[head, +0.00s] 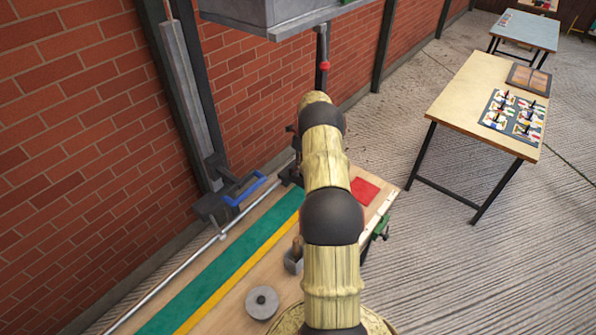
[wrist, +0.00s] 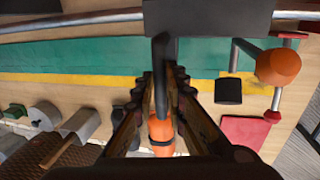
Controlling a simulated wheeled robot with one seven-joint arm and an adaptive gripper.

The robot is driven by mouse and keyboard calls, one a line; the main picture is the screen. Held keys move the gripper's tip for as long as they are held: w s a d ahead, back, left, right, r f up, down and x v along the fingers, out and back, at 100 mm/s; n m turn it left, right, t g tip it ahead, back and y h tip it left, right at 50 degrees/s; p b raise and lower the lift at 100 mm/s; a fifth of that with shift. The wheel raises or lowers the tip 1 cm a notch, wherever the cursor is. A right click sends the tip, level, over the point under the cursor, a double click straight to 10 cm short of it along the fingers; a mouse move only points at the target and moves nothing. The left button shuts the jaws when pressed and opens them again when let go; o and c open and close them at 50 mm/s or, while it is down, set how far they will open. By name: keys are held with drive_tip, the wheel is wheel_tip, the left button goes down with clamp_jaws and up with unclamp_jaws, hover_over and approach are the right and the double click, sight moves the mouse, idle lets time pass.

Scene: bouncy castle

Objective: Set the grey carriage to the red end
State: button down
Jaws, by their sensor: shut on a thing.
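The grey carriage (wrist: 207,18) is a dark block on a metal rail (wrist: 80,20) at the top of the wrist view. A dark handle (wrist: 160,75) runs down from it. My gripper (wrist: 160,85) is shut on this handle. In the head view my arm hides the gripper, and a dark block that looks like the carriage (head: 290,173) shows just left of the arm, on the rail (head: 190,258). A red square (wrist: 243,130) lies on the bench, right of the gripper; it also shows in the head view (head: 364,190). The rail's far end is hidden in the head view.
A post with an orange ball (wrist: 278,66) and red bands stands at the wrist view's right. A dark bracket with a blue handle (head: 246,189) stands by the wall. A grey disc (head: 262,301) lies on the bench. A wooden table (head: 480,100) stands apart at right.

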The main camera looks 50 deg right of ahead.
drive_tip(key=shift+d+r, duration=0.15)
drive_tip(key=shift+d, duration=0.15)
drive_tip(key=c, duration=1.9)
unclamp_jaws()
drive_tip(key=shift+d, duration=0.1)
drive_tip(key=shift+o, duration=0.5)
wheel_tip(320, 180, up, 7)
drive_tip(key=d, duration=0.1)
drive_tip(key=shift+d, duration=0.15)
drive_tip(key=shift+s, duration=0.1)
